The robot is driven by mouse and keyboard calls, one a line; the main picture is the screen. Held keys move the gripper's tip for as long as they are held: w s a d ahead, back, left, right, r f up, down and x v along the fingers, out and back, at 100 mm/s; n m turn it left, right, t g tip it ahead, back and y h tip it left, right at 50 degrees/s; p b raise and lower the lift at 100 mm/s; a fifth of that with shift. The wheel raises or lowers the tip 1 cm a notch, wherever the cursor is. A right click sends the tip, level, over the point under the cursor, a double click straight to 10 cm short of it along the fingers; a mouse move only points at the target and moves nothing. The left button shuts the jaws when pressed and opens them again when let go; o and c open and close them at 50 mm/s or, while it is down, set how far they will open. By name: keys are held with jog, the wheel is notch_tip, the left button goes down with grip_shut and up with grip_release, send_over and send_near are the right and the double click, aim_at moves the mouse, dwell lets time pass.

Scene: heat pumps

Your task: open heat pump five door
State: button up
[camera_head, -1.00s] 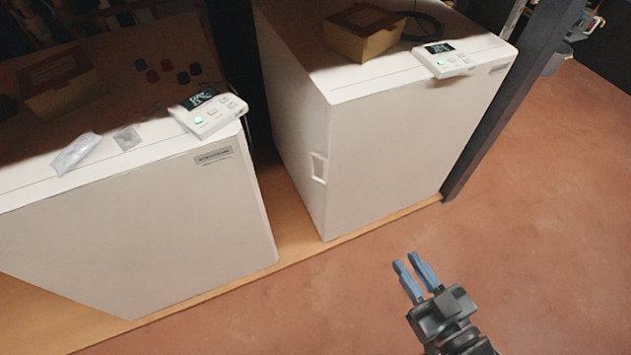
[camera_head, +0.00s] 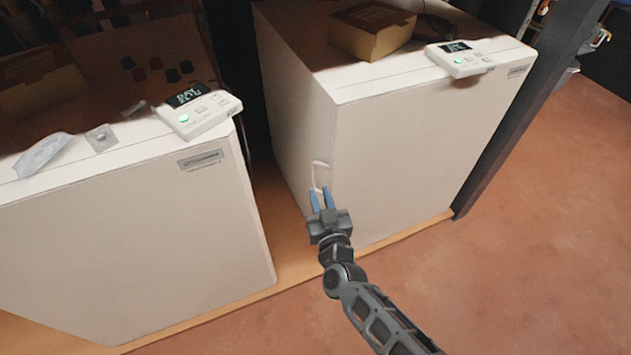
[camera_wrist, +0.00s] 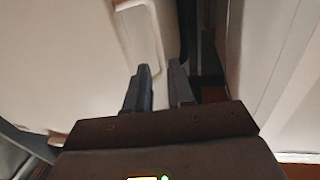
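A white heat pump cabinet (camera_head: 420,140) stands at the right in the head view, its door shut. A white bracket-shaped handle (camera_head: 320,174) sits at the left edge of its front; it also shows in the wrist view (camera_wrist: 140,40). My gripper (camera_head: 320,190) is at the lower part of this handle, its two blue-grey fingers apart and empty. In the wrist view my gripper (camera_wrist: 161,68) points toward the handle's lower end. I cannot tell whether the fingers touch it. No number is readable on the cabinet.
A second white cabinet (camera_head: 120,230) stands at the left, with a control panel (camera_head: 197,112) on top. The right cabinet carries a control panel (camera_head: 459,59) and a brown box (camera_head: 372,30). A dark post (camera_head: 530,110) stands at the right. The reddish floor (camera_head: 530,240) in front is clear.

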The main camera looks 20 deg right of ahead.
aim_at(314, 174)
jog(key=w+b, duration=0.1)
jog(key=w, duration=0.2)
jog(key=w+d+b, duration=0.1)
jog(key=w, duration=0.2)
jog(key=shift+d, duration=0.15)
grip_shut()
dwell(1.3)
